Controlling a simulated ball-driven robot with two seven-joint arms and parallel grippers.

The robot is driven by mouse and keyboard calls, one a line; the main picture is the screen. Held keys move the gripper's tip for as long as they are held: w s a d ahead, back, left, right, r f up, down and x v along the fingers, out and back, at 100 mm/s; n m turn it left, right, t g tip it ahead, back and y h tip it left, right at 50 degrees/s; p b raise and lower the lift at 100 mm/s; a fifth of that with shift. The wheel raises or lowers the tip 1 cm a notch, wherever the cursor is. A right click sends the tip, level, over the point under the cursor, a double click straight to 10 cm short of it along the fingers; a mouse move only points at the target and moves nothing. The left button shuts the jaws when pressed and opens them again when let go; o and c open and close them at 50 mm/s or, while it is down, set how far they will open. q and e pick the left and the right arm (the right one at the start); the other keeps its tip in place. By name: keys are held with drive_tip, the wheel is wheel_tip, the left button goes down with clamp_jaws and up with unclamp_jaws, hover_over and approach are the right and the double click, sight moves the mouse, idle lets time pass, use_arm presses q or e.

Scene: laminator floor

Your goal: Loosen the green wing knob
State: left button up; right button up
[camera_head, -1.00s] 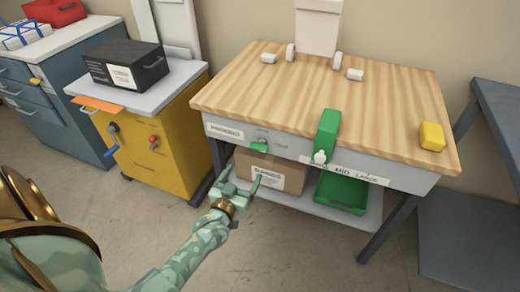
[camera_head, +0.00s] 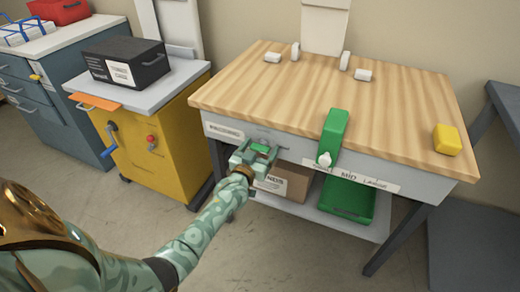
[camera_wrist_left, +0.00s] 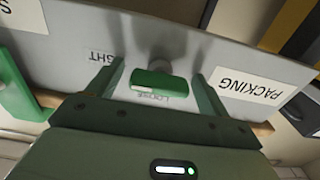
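The green wing knob (camera_head: 261,148) is on the grey front panel of the wood-topped bench, below its left front edge. In the left wrist view the knob (camera_wrist_left: 158,84) is a rounded green bar on a grey stem, lying roughly level across the picture. My left gripper (camera_head: 258,154) is open at the knob, one finger on each side. The left wrist view shows gaps between the knob and both fingers (camera_wrist_left: 157,74). Upside-down lettering like "LOOSE" sits near the knob, and partly hidden lettering ending "GHT" shows to its left. My right gripper is in neither view.
A green clamp-like block (camera_head: 334,128) hangs over the bench's front edge right of the knob. A cardboard box (camera_head: 285,185) and a green tray (camera_head: 346,213) sit on the shelf below. A yellow cabinet (camera_head: 172,150) stands to the left.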

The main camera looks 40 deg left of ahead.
use_arm(q)
drive_tip(key=c, duration=0.9)
drive_tip(key=shift+o, duration=0.2)
drive_tip(key=shift+n, duration=0.3)
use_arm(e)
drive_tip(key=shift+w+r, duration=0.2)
use_arm(q)
drive_tip(key=shift+r+n+p, duration=0.1)
drive_tip(key=shift+n+p, duration=0.55)
drive_tip(key=shift+n, duration=0.35)
drive_tip(key=n+p, duration=0.1)
drive_tip(key=n, duration=0.2)
drive_tip(key=shift+n, duration=0.3)
drive_tip(key=n, duration=1.1)
drive_tip(key=shift+f, duration=0.2)
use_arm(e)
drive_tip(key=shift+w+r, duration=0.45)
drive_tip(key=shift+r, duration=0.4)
use_arm(q)
drive_tip(key=shift+o, duration=0.2)
drive_tip(key=shift+n, duration=0.5)
drive_tip(key=o, duration=1)
drive_tip(key=shift+c, duration=0.2)
